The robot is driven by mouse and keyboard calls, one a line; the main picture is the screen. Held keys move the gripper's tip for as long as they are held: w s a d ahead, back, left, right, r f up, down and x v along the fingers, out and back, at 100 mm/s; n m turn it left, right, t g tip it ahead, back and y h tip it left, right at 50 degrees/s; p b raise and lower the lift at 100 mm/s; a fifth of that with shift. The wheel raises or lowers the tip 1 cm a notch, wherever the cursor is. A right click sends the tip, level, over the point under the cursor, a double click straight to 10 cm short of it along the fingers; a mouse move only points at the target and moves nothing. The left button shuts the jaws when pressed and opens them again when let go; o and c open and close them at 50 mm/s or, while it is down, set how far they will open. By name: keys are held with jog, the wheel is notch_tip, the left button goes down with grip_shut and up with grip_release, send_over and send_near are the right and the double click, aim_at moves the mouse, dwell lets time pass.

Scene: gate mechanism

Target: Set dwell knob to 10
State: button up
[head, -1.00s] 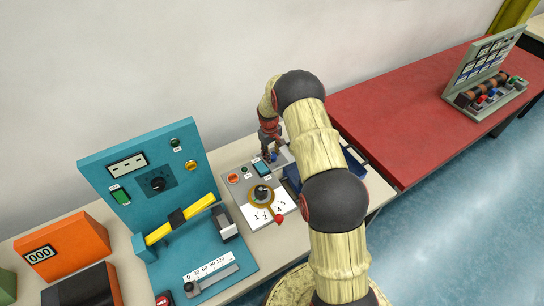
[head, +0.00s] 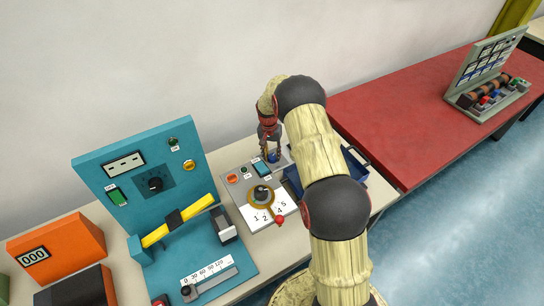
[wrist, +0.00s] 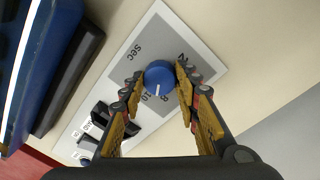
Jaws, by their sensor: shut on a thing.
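The dwell knob is a round blue knob (wrist: 159,76) with a white pointer line, on a grey dial face marked "sec" with numbers around it. In the wrist view its line points down, toward the "10" and "8" marks. My gripper (wrist: 158,84) is over the knob with its fingers on either side, shut on it. In the head view my gripper (head: 271,150) points down at the grey panel, with the blue knob (head: 272,157) between its fingertips. Part of the dial's scale is hidden by the fingers.
A blue tray (head: 355,168) lies to the right, partly behind my arm. A teal machine (head: 130,165) with a yellow bar is farther left. A red table (head: 400,110) is at right.

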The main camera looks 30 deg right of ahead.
aim_at(271, 155)
jog(key=shift+w+m, duration=0.1)
jog(key=shift+m, duration=2.1)
jog(key=o, duration=1.2)
jog(key=shift+c, duration=0.2)
notch_tip(271, 155, up, 12)
jog(key=shift+w, duration=0.35)
jog(key=shift+a, duration=0.1)
